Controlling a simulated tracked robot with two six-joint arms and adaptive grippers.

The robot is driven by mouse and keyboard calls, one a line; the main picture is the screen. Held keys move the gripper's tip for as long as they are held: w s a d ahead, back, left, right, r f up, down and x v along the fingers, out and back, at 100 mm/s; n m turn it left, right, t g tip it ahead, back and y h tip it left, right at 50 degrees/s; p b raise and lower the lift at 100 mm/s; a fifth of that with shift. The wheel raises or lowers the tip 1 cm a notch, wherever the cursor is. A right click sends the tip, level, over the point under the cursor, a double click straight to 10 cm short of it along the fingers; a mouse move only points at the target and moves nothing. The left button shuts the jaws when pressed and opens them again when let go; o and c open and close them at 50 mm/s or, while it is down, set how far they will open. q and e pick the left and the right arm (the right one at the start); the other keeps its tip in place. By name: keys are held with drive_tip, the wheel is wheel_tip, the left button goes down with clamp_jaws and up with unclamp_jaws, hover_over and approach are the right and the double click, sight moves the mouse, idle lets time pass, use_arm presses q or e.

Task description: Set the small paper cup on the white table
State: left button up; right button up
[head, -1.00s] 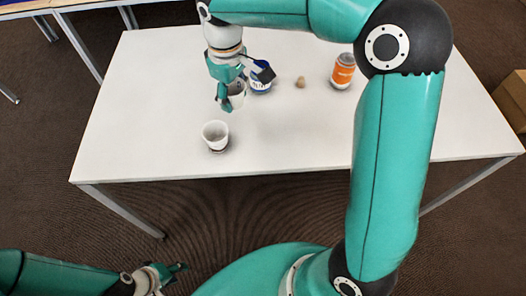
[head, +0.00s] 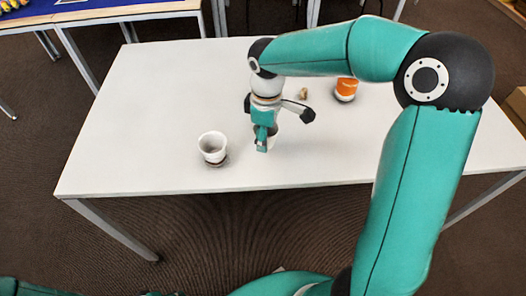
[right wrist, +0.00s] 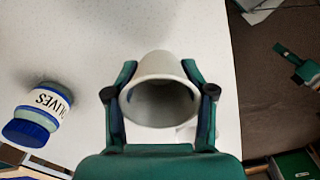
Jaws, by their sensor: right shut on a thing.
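The small paper cup (right wrist: 160,104) is plain white and tapered. My right gripper (right wrist: 160,92) is shut on it, with a finger on each side and the cup's open mouth toward the wrist camera. In the head view, my right gripper (head: 266,143) is over the front middle of the white table (head: 130,120) and hides most of the cup. I cannot tell whether the cup touches the table. My left gripper (right wrist: 288,54) is off the table at the right of the wrist view, too small to read.
Another white cup (head: 212,147) with a dark base stands left of my right gripper. An olives jar (right wrist: 40,112) with a blue lid shows in the wrist view. An orange-labelled can (head: 346,88) and a small brown object (head: 303,94) stand farther back. The table's left part is clear.

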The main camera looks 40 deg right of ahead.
sight(266, 155)
drive_tip(key=shift+f+b, duration=0.35)
drive_tip(key=shift+f, duration=2.15)
drive_tip(key=shift+f, duration=0.15)
drive_tip(key=o, duration=0.7)
drive_tip(key=shift+r, duration=0.4)
wheel_tip(266, 155, up, 12)
drive_tip(key=shift+f+p, duration=0.2)
drive_tip(key=shift+p, duration=0.85)
